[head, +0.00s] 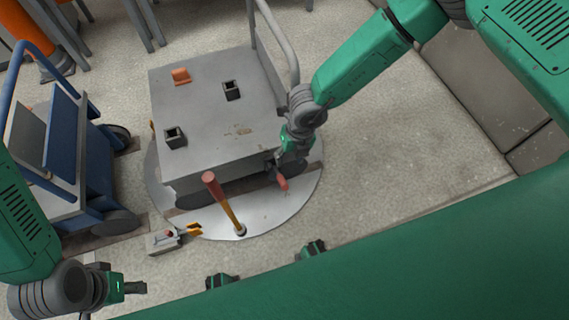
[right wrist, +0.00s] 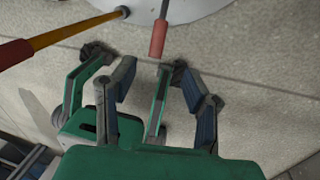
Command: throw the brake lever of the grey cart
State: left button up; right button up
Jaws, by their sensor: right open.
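The grey cart (head: 205,110) stands on a round pale plate. A lever with a red grip (head: 282,184) shows at the cart's near right corner; I take it for the brake lever. In the right wrist view its red grip (right wrist: 158,40) is at the top, on a grey shaft. My right gripper (head: 287,165) is open beside that corner, its fingers close to the red grip. I cannot tell whether they touch it, and the gripper hides part of the lever. My left gripper (head: 132,287) is low at the left, away from the cart; its finger gap is unclear.
A yellow lever with a red grip (head: 228,210) stands at the near edge of the round plate (head: 265,215). A small box with a red knob (head: 163,242) lies beside it. A blue cart (head: 65,150) stands at the left. Bare floor lies to the right.

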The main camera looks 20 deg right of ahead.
jog(key=b, duration=0.2)
send_over(284, 179)
jog(key=f, duration=0.5)
jog(key=shift+d, duration=0.2)
jog(key=f+b, duration=0.1)
jog(key=f, duration=0.1)
jog(key=f+b, duration=0.1)
jog(key=f, duration=0.2)
jog(key=f+b, duration=0.1)
jog(key=f, duration=0.1)
jog(key=shift+a+f, duration=0.3)
jog(key=shift+a+f+b, duration=0.1)
jog(key=shift+f+b, duration=0.15)
jog(key=shift+b, duration=0.05)
jog(key=shift+w+a+f, duration=0.1)
jog(key=shift+a+f, duration=0.05)
jog(key=shift+a, duration=0.05)
jog(key=shift+d, duration=0.1)
grip_shut()
